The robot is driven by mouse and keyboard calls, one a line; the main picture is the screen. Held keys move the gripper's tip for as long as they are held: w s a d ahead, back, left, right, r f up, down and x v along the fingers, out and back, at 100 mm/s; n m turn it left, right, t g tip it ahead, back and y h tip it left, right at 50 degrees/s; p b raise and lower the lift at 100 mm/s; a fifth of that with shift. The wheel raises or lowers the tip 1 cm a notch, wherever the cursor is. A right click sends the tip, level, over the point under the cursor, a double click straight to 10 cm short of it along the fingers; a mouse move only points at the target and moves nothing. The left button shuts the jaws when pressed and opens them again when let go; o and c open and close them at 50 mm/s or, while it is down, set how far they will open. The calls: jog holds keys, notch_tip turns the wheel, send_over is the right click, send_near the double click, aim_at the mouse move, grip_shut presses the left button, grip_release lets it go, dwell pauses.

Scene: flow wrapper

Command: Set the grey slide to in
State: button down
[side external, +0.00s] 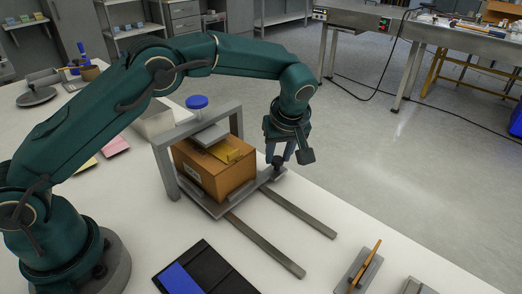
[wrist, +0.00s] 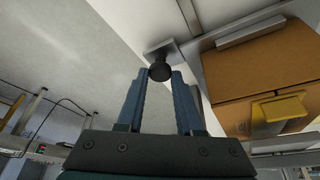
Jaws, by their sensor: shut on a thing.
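The grey slide (side external: 222,207) is a flat plate at the back end of two rails, under a grey frame (side external: 238,122). A cardboard box (side external: 205,172) with a yellow piece (side external: 232,155) sits on it. A grey tab with a dark round knob (side external: 278,161) sticks out at the slide's right side. My gripper (side external: 280,156) points down there with its fingers around the knob. In the wrist view, the knob (wrist: 160,71) is between the blue fingertips, and the box (wrist: 260,80) is to the right. The fingers partly hide the knob in the side view.
Two bare rails (side external: 265,250) run toward the lower right, with nothing on them. A blue-topped part (side external: 197,102) stands on the frame. A black and blue tray (side external: 200,272) and a grey block with an orange lever (side external: 365,268) lie near the front edge.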

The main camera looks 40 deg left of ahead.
jog(key=shift+a, duration=1.5)
jog(key=c, duration=0.5)
grip_release()
jog(key=shift+c, duration=0.2)
jog(key=shift+d+r, duration=0.15)
jog(key=shift+r, duration=0.1)
jog(key=shift+v, duration=2.35)
